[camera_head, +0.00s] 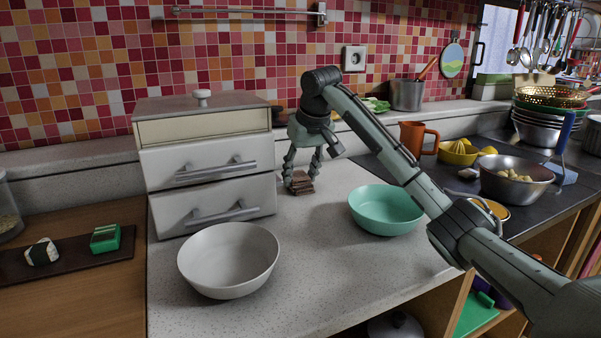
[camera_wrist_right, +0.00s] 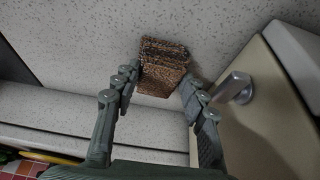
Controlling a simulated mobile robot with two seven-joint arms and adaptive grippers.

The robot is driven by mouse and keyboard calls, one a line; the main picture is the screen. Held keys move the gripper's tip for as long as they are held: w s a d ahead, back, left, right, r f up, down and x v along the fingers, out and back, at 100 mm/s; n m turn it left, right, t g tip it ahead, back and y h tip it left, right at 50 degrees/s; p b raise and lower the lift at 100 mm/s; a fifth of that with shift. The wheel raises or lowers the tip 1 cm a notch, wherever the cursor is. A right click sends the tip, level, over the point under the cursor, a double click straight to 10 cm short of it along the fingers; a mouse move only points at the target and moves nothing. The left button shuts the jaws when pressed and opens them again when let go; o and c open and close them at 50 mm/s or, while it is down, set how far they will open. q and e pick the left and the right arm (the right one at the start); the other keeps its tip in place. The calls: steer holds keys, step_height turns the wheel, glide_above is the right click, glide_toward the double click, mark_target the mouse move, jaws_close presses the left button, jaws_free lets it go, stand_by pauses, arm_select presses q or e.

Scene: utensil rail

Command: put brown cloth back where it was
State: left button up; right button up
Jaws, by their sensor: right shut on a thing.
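The brown cloth (camera_head: 302,186) is a small folded bundle at the counter surface, just right of the drawer box. It also shows in the right wrist view (camera_wrist_right: 164,66) between the fingertips. My right gripper (camera_head: 302,176) points down and is shut on the cloth; it also shows in the right wrist view (camera_wrist_right: 158,84). I cannot tell whether the cloth rests on the counter or is just above it. My left gripper is not in view.
The drawer box (camera_head: 160,165) stands close left of my right gripper. A white bowl (camera_head: 228,260) and a green bowl (camera_head: 385,209) stand on the counter (camera_head: 310,260), with clear room between them. A utensil rail (camera_head: 245,12) is on the tiled wall.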

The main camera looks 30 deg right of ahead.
steer(key=o, duration=1)
steer(key=v, duration=1.2)
steer(key=shift+r, duration=0.15)
steer(key=shift+a, duration=0.1)
